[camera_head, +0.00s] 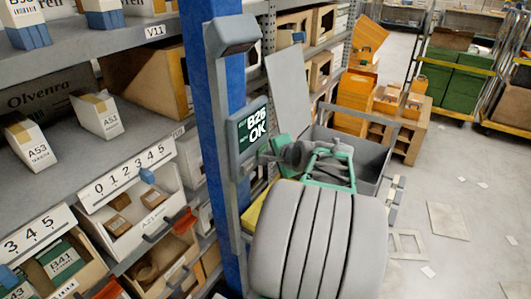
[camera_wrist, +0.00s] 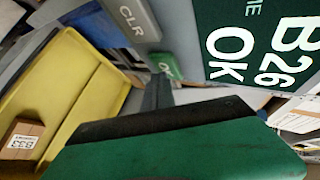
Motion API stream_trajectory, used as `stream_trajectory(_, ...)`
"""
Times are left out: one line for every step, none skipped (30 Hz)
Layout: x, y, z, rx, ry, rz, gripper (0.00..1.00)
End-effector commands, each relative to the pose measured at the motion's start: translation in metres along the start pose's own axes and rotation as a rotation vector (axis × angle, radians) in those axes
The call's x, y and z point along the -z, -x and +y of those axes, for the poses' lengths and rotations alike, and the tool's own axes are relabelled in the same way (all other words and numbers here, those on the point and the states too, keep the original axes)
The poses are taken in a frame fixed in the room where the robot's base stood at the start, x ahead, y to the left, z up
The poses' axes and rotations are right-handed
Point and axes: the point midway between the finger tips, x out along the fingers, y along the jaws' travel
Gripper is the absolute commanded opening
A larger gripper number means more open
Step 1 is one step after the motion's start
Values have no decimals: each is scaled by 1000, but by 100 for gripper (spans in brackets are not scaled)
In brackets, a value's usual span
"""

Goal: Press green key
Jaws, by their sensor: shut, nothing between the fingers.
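A grey panel on a blue post has a dark display (camera_head: 256,124) reading "B26 OK"; the display also fills the top right of the wrist view (camera_wrist: 262,45). In the wrist view a grey CLR key (camera_wrist: 132,18) and a small green key (camera_wrist: 165,65) with a white marking sit beside the display. My gripper (camera_head: 265,152) is shut and empty, close to the panel's lower right side. In the wrist view its dark narrow tip (camera_wrist: 158,92) is just below the green key. I cannot tell whether they touch. The head view does not show the keys clearly.
Shelves with cartons and label strips (camera_head: 125,175) stand left of the post. A yellow tray (camera_wrist: 75,85) with a small B33 box (camera_wrist: 24,140) lies below the panel. A grey bin (camera_head: 350,150) is behind my arm. The floor (camera_head: 455,190) at right is mostly open.

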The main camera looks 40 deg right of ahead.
Motion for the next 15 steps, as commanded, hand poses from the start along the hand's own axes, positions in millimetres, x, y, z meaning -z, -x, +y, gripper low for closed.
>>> stream_trajectory(0,0,0,0,0,-1,0)
stream_trajectory(0,0,0,0,0,-1,0)
stream_trajectory(0,0,0,0,0,-1,0)
stream_trajectory(0,0,0,0,0,-1,0)
stream_trajectory(0,0,0,0,0,-1,0)
stream_trajectory(0,1,0,0,0,-1,0)
stream_trajectory(1,1,1,0,0,-1,0)
stream_trajectory(2,2,2,0,0,0,0)
stream_trajectory(3,4,3,0,0,0,0)
stream_trajectory(4,5,4,0,0,0,0)
stream_trajectory(5,6,5,-1,0,1,0)
stream_trajectory(6,8,6,-1,0,1,0)
stream_trajectory(7,9,7,-1,-1,1,0)
stream_trajectory(8,10,8,-1,-1,1,0)
stream_trajectory(8,12,9,0,-1,0,0)
